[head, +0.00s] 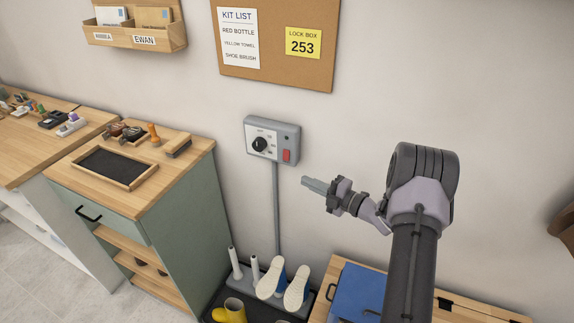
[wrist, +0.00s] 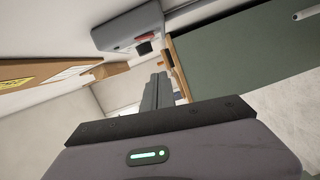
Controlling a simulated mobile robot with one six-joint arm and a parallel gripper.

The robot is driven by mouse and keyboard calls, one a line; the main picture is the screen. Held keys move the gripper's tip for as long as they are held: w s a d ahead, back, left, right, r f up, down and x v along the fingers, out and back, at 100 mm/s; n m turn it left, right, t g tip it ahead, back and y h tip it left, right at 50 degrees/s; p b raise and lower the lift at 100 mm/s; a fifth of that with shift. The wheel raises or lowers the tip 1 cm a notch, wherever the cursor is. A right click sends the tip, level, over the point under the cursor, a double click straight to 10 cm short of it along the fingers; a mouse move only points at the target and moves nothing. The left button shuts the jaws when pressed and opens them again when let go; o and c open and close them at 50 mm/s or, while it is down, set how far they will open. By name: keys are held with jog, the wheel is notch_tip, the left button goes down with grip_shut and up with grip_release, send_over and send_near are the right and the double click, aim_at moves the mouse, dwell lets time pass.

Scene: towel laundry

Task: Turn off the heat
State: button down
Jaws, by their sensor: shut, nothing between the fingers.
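A grey control box (head: 272,128) is fixed to the wall in the middle of the head view. Its front has a black round dial (head: 260,144) on a white plate and a red switch (head: 286,156) at its lower right. The dial's setting is too small to read. My gripper (head: 306,183) is shut and empty, to the right of the box and a little below it, apart from it. In the wrist view the box (wrist: 128,28) shows from the side, up and left of the fingertips (wrist: 160,77); its front is mostly hidden there.
A grey pipe (head: 275,205) runs from the box down to a dark rack with upright pegs and white-soled shoes (head: 296,288). Yellow boots (head: 230,312) stand by it. A green cabinet (head: 180,215) is at left, a blue box (head: 358,290) below my arm. A corkboard (head: 235,78) hangs above.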

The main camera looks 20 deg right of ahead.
aim_at(286, 155)
jog(key=w+b, duration=0.1)
jog(key=w, duration=0.3)
jog(key=w+a+b, duration=0.1)
jog(key=w+b, duration=0.1)
jog(key=w, duration=0.1)
jog(key=w+a+f+b, duration=0.1)
jog(key=w, duration=0.3)
jog(key=shift+w+a, duration=0.2)
jog(key=shift+w, duration=0.1)
jog(key=shift+b, duration=0.3)
